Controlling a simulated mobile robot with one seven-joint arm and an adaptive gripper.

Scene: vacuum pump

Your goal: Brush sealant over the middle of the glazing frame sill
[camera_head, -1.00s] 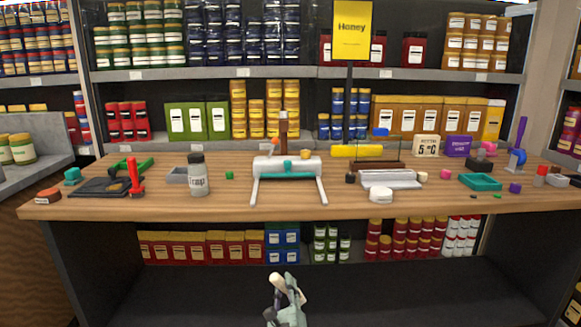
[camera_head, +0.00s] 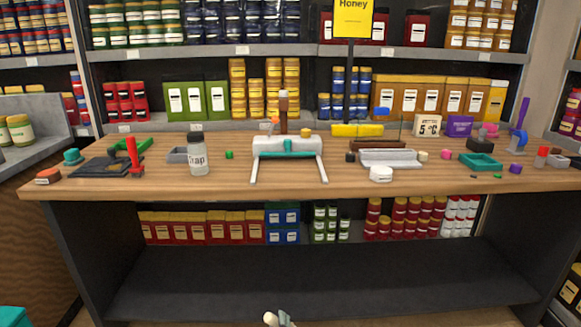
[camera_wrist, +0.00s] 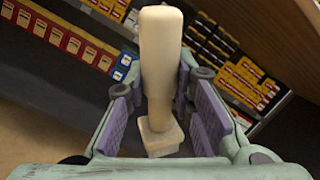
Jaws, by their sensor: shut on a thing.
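My gripper (camera_wrist: 160,118) is shut on a cream-coloured brush (camera_wrist: 160,50), whose thick rounded end points up in the wrist view and whose square block sits low between the pads. In the head view only a pale tip of the held brush (camera_head: 270,318) shows at the bottom edge, in front of and below the table. A brown bar with a thin upright frame (camera_head: 378,146), likely the glazing frame sill, stands right of the table's middle. A grey-white tray (camera_head: 392,160) partly hides its front. A small white round pot (camera_head: 381,174) stands before the tray.
The wooden table (camera_head: 240,184) has a clear front strip. A white stand with a teal bar (camera_head: 288,147) is at its middle. A Trap jar (camera_head: 197,156) and red-handled tool (camera_head: 133,155) stand left; a teal tray (camera_head: 481,163) lies right. Stocked shelves stand behind.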

